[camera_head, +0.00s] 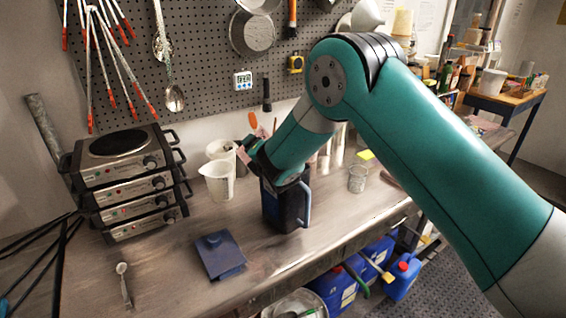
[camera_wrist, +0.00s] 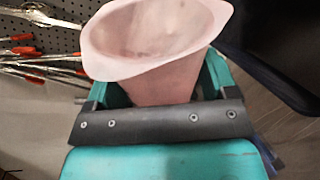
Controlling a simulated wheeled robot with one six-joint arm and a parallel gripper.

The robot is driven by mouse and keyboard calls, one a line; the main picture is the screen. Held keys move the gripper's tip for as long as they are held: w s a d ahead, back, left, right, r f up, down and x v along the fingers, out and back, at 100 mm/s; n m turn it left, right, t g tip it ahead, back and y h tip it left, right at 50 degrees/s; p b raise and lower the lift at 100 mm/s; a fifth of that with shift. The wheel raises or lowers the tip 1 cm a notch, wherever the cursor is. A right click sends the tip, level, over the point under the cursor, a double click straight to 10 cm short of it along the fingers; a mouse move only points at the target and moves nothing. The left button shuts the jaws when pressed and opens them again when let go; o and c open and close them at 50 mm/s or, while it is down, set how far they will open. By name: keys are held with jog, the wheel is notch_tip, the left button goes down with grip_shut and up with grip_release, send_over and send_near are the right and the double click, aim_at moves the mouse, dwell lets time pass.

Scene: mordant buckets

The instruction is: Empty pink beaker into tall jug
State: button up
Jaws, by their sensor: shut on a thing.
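The pink beaker (camera_wrist: 165,82) is between the fingers of my gripper (camera_wrist: 158,92) in the wrist view, its wide spouted mouth facing the camera. Whether anything is left inside cannot be told. In the head view only a small pink part of it (camera_head: 263,132) shows behind my gripper (camera_head: 250,152), which is above and slightly left of the dark tall jug. This tall jug (camera_head: 283,210) has a blue handle and stands upright on the bench, its top partly hidden by my arm. A large dark shape at the wrist view's upper right cannot be identified surely.
A white jug (camera_head: 217,184) stands close left of the tall jug. A blue lid-like plate (camera_head: 220,256) and a spoon (camera_head: 124,285) lie in front. Stacked hotplates (camera_head: 128,180) are at left, a wire-mesh cup (camera_head: 357,179) at right. Blue canisters (camera_head: 335,287) sit below the bench.

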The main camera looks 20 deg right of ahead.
jog(key=shift+r, duration=0.2)
jog(key=shift+d+f+m+p, duration=0.2)
jog(key=shift+f+m+p, duration=0.15)
jog(key=shift+m, duration=0.55)
dwell(0.7)
jog(key=shift+w+d+r+m+y+p, duration=0.2)
jog(key=shift+d+r+m+y+p, duration=0.45)
jog(key=shift+p, duration=0.5)
dwell(0.5)
jog(key=shift+d+f+m+g+b, duration=0.3)
jog(key=shift+f+m+b, duration=0.2)
jog(key=shift+m+b, duration=0.2)
dwell(0.5)
